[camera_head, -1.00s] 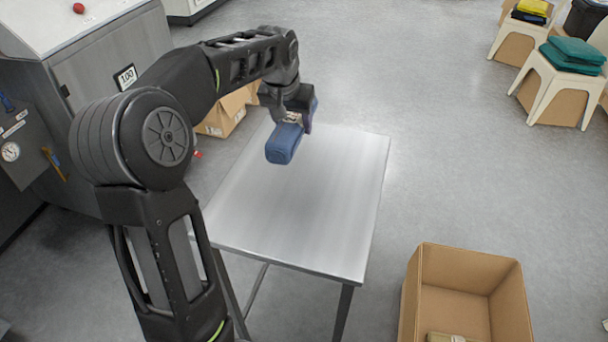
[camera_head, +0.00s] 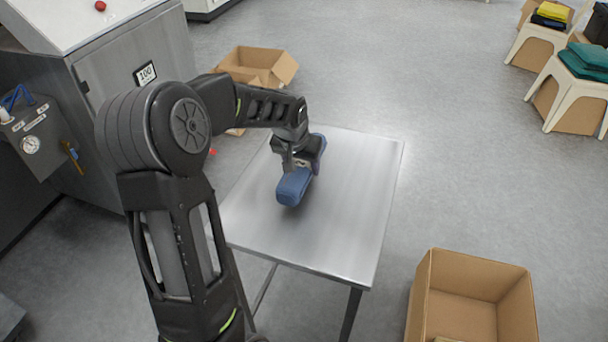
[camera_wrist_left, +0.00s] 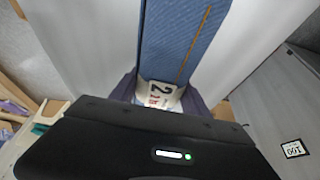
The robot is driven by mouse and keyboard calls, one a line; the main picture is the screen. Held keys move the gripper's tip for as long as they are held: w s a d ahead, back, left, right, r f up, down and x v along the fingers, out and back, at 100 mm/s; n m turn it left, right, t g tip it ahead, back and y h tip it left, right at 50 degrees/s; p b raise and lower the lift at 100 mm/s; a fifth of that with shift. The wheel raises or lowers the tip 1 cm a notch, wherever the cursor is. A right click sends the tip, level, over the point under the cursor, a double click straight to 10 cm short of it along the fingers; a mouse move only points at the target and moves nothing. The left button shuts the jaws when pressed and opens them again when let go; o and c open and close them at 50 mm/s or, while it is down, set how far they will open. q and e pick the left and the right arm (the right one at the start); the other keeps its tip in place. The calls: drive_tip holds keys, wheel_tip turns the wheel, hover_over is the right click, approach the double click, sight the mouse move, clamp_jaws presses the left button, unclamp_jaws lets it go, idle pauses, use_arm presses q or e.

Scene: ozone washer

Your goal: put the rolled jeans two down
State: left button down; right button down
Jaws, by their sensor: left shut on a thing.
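The rolled jeans (camera_head: 293,187) are a blue roll at the metal table (camera_head: 345,215), near its left middle in the head view. My left gripper (camera_head: 300,165) is shut on them from above. The roll is low, at or just over the table top; I cannot tell if it touches. In the left wrist view the jeans (camera_wrist_left: 185,45) run up from the gripper, with a tan seam and a white tag marked 2 (camera_wrist_left: 162,92). The fingertips are mostly hidden there. My right gripper is not in view.
An open cardboard box (camera_head: 470,300) stands on the floor at the table's right front. Another open box (camera_head: 255,68) is behind the table. A grey machine (camera_head: 110,110) stands at left. Stools with folded cloths (camera_head: 585,62) are at far right. The table's right half is clear.

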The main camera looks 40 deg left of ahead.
use_arm(q)
drive_tip(key=shift+f, duration=0.15)
wheel_tip(320, 180, down, 4)
drive_tip(key=shift+r, duration=0.2)
idle(0.4)
drive_tip(key=shift+f, duration=0.15)
drive_tip(key=c, duration=0.5)
unclamp_jaws()
